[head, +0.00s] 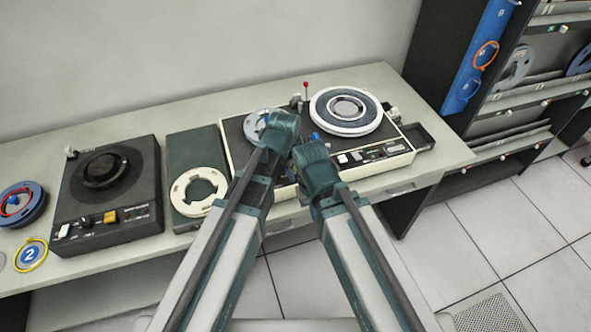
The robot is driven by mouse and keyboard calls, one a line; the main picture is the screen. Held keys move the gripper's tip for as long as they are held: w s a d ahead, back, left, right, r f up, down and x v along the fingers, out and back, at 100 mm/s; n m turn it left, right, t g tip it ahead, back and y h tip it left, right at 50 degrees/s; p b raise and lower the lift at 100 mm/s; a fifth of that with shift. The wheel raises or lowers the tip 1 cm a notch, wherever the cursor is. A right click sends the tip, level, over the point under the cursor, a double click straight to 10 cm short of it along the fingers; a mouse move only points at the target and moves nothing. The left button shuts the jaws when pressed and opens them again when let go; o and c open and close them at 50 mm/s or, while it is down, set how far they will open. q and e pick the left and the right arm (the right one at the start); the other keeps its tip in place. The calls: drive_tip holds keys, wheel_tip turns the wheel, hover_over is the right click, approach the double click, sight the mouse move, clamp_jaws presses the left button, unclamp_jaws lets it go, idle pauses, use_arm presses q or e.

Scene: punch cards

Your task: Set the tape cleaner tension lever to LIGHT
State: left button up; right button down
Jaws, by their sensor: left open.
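The tape cleaner (404,159) is a cream-edged machine with a dark top, on the bench right of centre. A large reel (346,108) with a white rim is on its right side, and a smaller reel at its left is partly hidden by my left arm. A thin lever with a red knob (306,86) stands up at its back edge. I cannot read any lever labels. My left gripper (287,119) is open over the machine, just left of and nearer than the red-knobbed lever. My right wrist (311,156) is over the machine's front middle; its jaws are hidden.
A dark box unit (111,228) with a round hub stands at the left. A grey-green case (185,144) carries a white ring (199,191). A shelf rack (527,104) stands at the right.

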use_arm(q)
clamp_jaws()
drive_tip(key=shift+w+a+r+g+p, duration=0.1)
drive_tip(key=shift+w+g+p, duration=0.1)
drive_tip(key=shift+w+g, duration=0.15)
drive_tip(key=shift+w+r+g+p, duration=0.1)
drive_tip(key=shift+w+g+p, duration=0.05)
drive_tip(key=shift+w+g, duration=0.2)
drive_tip(key=shift+w+a+f+g+h, duration=0.15)
drive_tip(key=shift+w+g+h, duration=0.3)
drive_tip(key=shift+g, duration=0.35)
drive_tip(key=shift+s+a+g, duration=0.1)
drive_tip(key=shift+g, duration=0.4)
unclamp_jaws()
